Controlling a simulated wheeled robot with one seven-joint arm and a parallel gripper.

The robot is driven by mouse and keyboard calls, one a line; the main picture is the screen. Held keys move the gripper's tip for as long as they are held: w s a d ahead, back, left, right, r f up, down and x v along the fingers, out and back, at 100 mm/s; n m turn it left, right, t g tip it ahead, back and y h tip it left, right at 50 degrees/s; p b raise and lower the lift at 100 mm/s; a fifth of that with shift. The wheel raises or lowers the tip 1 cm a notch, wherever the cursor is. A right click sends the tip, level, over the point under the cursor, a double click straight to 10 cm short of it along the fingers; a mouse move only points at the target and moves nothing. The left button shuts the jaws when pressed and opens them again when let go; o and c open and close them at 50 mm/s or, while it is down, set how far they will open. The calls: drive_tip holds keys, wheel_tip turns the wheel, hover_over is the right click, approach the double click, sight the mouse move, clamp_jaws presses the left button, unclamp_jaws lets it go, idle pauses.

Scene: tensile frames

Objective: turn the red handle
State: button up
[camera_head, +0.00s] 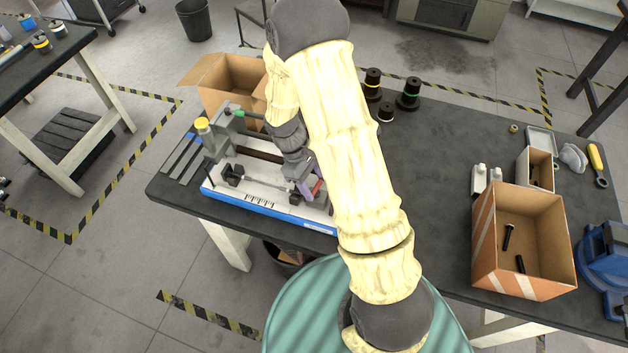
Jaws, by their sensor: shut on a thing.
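The red handle (317,187) shows as a small red piece at the right part of a tensile frame (232,184), just left of my arm. The frame has a white bed with a blue front edge, grey uprights and dark clamps. My gripper (306,190) reaches down over the bed and is shut on the red handle. The fingers and my arm hide part of the handle. My arm also covers the right end of the frame.
An open cardboard box (228,84) stands behind the frame. Black spools (408,94) stand right of my arm. A striped box (523,240) with dark bolts and a blue vise (605,262) are at the right. The dark table (437,165) is clear between.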

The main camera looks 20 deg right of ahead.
drive_tip(key=shift+w+a+n+t, duration=0.2)
drive_tip(key=shift+a+n+t, duration=0.1)
drive_tip(key=shift+n, duration=0.3)
drive_tip(key=o, duration=1)
drive_tip(key=shift+s+d, duration=0.1)
drive_tip(key=shift+d, duration=0.05)
drive_tip(key=v, duration=0.5)
drive_tip(key=b+v, duration=0.1)
drive_tip(key=v, duration=1.1)
drive_tip(key=shift+a+r, duration=0.15)
drive_tip(key=shift+a, duration=0.2)
